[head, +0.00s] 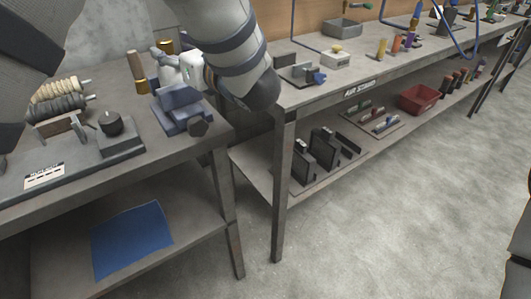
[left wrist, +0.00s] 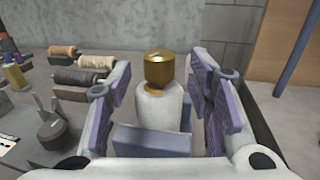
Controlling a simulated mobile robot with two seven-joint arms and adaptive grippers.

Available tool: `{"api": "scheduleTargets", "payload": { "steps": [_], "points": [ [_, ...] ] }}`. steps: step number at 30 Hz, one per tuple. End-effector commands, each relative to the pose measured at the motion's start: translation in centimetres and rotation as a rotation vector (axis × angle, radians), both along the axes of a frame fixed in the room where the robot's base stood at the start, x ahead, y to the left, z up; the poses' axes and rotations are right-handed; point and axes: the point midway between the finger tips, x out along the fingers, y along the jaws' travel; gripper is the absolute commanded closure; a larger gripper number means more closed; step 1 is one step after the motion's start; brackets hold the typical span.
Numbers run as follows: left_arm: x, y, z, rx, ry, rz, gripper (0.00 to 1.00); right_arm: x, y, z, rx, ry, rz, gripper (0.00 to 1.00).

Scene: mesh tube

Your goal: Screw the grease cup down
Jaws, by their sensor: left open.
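The grease cup, a brass cap (left wrist: 159,68), sits on top of a white rounded body (left wrist: 158,108) in the left wrist view. The brass cap also shows in the head view (head: 165,46), partly hidden by my gripper. The white body stands upright at a blue-grey vise (head: 183,110), whose block shows in the left wrist view (left wrist: 148,141). My left gripper (head: 177,64) is open. In the left wrist view its purple-padded fingers (left wrist: 160,95) stand on either side of the cap and body, with visible gaps. My right gripper is not in view.
On the left bench are spools (head: 58,97), a dark knob on a grey base (head: 110,123) and a wooden-handled tool (head: 137,68). A blue cloth (head: 132,240) lies on the lower shelf. The right bench (head: 330,85) carries bins and tools. The floor (head: 400,220) is clear.

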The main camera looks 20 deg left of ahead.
Motion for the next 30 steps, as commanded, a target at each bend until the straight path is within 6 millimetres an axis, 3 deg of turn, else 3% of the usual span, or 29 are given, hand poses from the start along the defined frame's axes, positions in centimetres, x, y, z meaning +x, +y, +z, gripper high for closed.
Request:
{"api": "scheduleTargets", "payload": {
  "steps": [9,18,30],
  "points": [
    [-3.6,-7.3,-0.3,0.004,0.016,-0.008,0.53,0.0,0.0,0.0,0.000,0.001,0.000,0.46],
    [-0.8,-9.7,-7.9,0.124,0.487,-0.164,0.53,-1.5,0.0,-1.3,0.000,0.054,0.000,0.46],
    [1.1,-13.9,-17.3,0.355,1.043,-0.438,0.53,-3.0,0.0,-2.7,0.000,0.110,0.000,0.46]
  ]
}}
